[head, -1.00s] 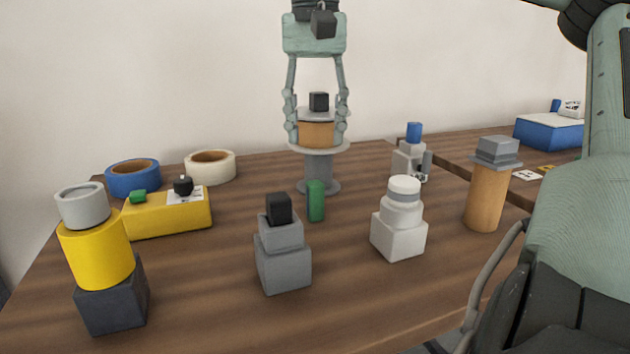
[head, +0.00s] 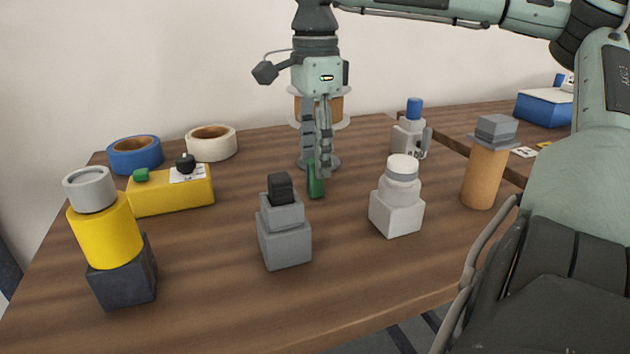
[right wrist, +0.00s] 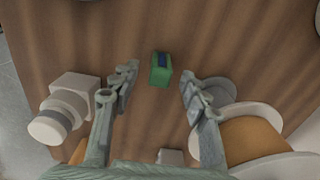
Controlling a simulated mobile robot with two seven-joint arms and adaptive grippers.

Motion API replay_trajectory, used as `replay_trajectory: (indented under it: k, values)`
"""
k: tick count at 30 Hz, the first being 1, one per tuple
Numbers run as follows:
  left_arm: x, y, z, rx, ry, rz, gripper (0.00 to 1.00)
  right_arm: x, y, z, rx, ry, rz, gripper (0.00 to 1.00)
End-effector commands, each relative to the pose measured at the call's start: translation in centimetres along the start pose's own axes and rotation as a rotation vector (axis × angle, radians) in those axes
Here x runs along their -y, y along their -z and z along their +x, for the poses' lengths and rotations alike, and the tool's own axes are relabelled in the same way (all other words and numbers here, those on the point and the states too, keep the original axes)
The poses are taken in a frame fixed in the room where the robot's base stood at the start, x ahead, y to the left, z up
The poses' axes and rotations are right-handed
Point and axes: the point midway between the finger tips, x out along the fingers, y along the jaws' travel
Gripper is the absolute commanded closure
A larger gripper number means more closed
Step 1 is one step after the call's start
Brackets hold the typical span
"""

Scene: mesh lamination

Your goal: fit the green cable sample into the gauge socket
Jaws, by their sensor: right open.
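The green cable sample (head: 316,183) stands upright on the brown table near its middle. In the right wrist view it is a small green block (right wrist: 161,76) with a dark blue patch. My right gripper (head: 323,173) points down just above and behind it in the head view. I cannot tell which object is the gauge socket. My left gripper is not in view.
An orange spool on a grey stand (head: 334,118) is close behind my right gripper. A grey block stack (head: 284,240) and a white one (head: 396,210) stand in front. A yellow box (head: 175,196), a yellow cylinder (head: 106,232) and an orange post (head: 485,180) stand further out.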

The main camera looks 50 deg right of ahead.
Motion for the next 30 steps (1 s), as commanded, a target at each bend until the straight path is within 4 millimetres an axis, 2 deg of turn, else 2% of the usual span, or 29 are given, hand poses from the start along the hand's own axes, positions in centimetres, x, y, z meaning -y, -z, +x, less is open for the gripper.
replay_trajectory:
  k: [4,12,23,30]
  values:
    - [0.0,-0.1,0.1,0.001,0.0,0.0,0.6,-0.1,0.0,1.8,0.001,-0.002,0.0,0.54]
    - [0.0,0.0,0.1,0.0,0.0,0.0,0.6,0.0,0.0,2.2,0.0,0.0,0.0,0.54]
    - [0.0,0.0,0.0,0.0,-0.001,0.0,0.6,0.0,0.0,2.1,0.0,0.0,-0.001,0.98]
    - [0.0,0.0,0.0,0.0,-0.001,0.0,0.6,0.0,0.0,2.1,0.0,0.001,-0.001,1.0]
